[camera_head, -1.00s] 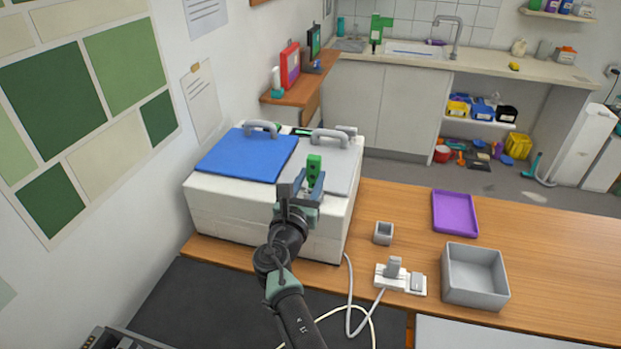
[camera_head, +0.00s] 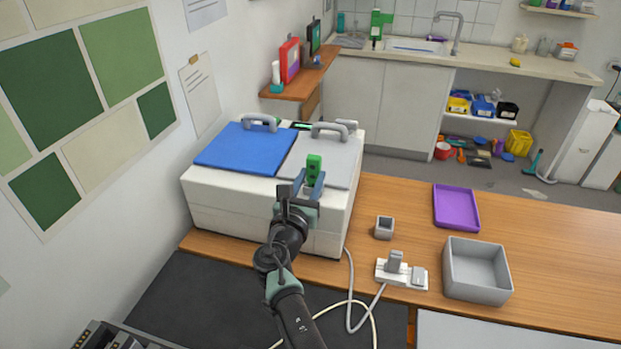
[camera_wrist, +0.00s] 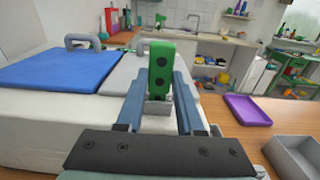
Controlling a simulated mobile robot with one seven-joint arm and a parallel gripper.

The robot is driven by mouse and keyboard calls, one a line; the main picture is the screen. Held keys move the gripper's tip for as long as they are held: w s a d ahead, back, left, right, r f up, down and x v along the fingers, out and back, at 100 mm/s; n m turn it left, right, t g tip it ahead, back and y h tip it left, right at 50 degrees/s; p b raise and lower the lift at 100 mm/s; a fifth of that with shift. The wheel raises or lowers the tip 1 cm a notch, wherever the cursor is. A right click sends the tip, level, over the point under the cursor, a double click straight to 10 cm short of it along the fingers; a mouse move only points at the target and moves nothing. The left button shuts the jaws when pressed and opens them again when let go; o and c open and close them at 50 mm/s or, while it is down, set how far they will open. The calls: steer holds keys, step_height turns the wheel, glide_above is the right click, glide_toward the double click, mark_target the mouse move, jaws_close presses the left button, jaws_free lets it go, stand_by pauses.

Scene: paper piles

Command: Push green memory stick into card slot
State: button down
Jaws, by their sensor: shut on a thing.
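My gripper (camera_head: 312,186) is shut on the green memory stick (camera_head: 314,168) and holds it upright, in front of the white machine's grey lid in the head view. In the wrist view the stick (camera_wrist: 160,68) stands between the two blue-grey fingers (camera_wrist: 160,88), with dark round marks on its face. A pale grey block shape shows just below it, and I cannot tell whether it belongs to the stick. I cannot make out a card slot for certain. A small grey cube-like holder (camera_head: 384,228) with a dark top stands on the wooden table, right of the gripper.
The white machine (camera_head: 230,210) has a blue lid (camera_head: 246,147) and a grey lid (camera_head: 335,160) with raised handles. A white socket block (camera_head: 402,274) with a cable, a grey bin (camera_head: 455,285) and a purple tray (camera_head: 456,208) are on the table. The table's right side is clear.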

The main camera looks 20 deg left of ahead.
steer(key=shift+f+b, duration=0.55)
steer(key=shift+f, duration=0.15)
jaws_free()
steer(key=shift+s+r, duration=0.1)
steer(key=shift+s+p, duration=0.65)
steer(key=shift+p, duration=0.25)
steer(key=s+p, duration=0.5)
steer(key=s, duration=0.3)
steer(key=shift+s, duration=0.25)
steer(key=shift+s, duration=0.1)
